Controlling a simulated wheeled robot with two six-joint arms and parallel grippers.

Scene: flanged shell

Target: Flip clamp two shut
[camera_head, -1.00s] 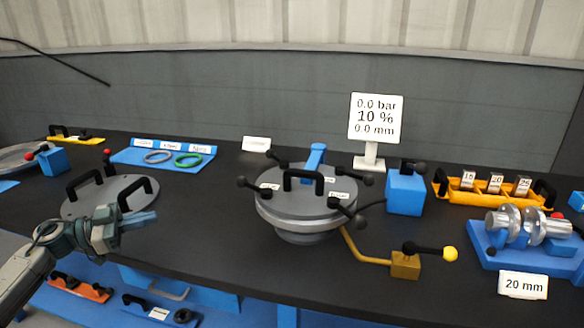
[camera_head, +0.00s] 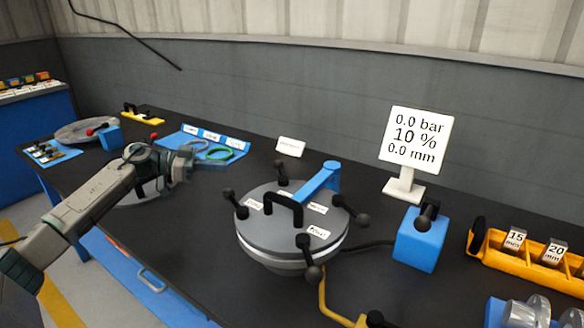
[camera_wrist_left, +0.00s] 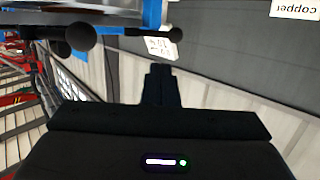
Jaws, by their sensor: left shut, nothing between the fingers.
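The grey flanged shell (camera_head: 292,232) stands on the dark bench with a round lid and a black handle (camera_head: 283,206). Several black ball-ended clamp levers stick out around its rim: one at the left (camera_head: 236,204), one at the back (camera_head: 281,173), one at the right (camera_head: 351,210) and one at the front (camera_head: 309,258). White labels lie beside them, too small to read, so I cannot tell which is clamp two. My left gripper (camera_head: 190,163) is shut and empty, left of the shell and apart from it. In the left wrist view its dark fingers (camera_wrist_left: 161,85) are together. My right gripper is not in view.
A blue arm (camera_head: 322,177) rises behind the lid. A gauge sign (camera_head: 415,138) and a blue block with a black lever (camera_head: 418,240) stand to the right. A blue tray with rings (camera_head: 205,138) lies behind my left gripper. A yellow lever (camera_head: 335,312) is at the front.

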